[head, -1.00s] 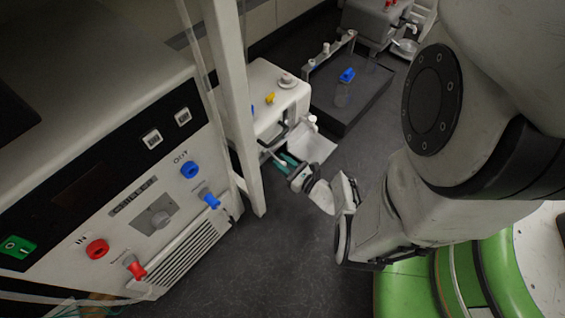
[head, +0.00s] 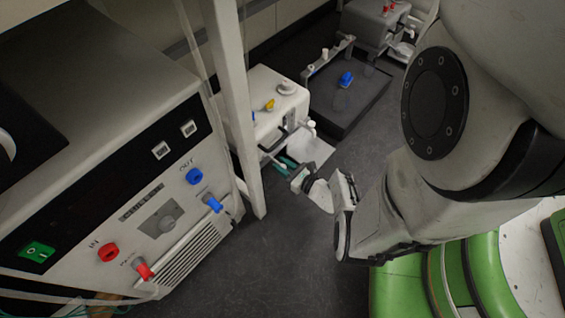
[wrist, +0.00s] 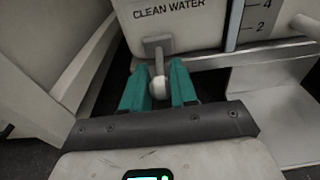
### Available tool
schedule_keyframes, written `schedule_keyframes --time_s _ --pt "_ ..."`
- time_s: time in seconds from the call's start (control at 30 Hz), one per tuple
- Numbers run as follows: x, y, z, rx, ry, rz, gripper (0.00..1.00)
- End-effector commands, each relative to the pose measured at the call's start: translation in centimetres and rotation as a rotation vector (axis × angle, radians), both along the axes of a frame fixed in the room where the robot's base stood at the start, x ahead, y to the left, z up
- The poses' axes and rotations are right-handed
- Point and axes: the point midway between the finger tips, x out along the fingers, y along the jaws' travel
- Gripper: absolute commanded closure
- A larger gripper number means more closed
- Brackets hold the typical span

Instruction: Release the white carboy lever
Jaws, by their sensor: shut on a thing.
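In the head view my gripper (head: 287,164) is low at the carboy's front, and the lever is too small to tell there.
A control unit (head: 120,190) with red and blue valves fills the left. A grey post (head: 238,110) stands between it and the carboy. A dark tray (head: 340,125) with a blue item (head: 346,79) lies behind. Floor in front is clear.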

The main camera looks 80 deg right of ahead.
Motion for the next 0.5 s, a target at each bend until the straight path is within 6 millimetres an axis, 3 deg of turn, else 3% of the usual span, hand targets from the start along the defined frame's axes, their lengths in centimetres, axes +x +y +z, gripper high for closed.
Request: schedule_keyframes --time_s 0.03,0.5 --pt "0.0 0.1 1.2 0.018 0.027 0.001 1.00" --pt "0.3 -0.1 3.2 0.186 0.303 0.002 1.00"
